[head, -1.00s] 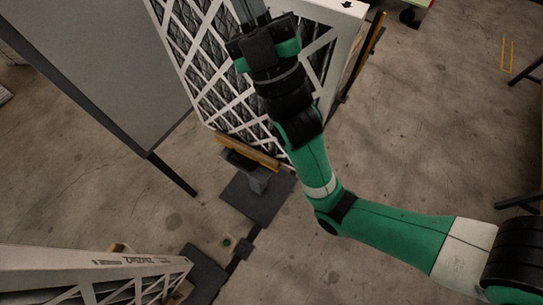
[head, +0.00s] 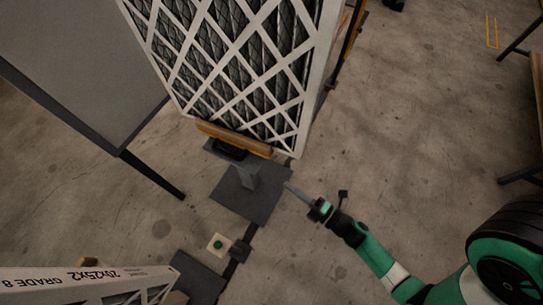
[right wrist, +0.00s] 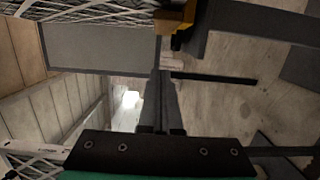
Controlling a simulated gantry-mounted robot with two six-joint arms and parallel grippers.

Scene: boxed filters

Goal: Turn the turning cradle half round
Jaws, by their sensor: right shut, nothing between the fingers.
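The turning cradle (head: 233,138), with a yellow and wooden ledge, stands on a grey post above a dark square base plate (head: 270,196). It carries a large pleated filter with a white lattice frame (head: 302,130), standing upright and slightly tilted in the picture. My right gripper (head: 290,187) is shut and empty, in front of and right of the cradle, its tips over the plate's right edge in the picture. Its closed fingers (right wrist: 160,98) also show in the right wrist view, with a yellow part (right wrist: 172,20) beyond them. My left gripper is out of view.
A green button on a pale plate (head: 218,244) sits near the base. Another filter (head: 85,280), marked 20x25x2, is at lower left. A grey panel table (head: 85,60) with a dark leg stands at left. Concrete floor at right is largely clear.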

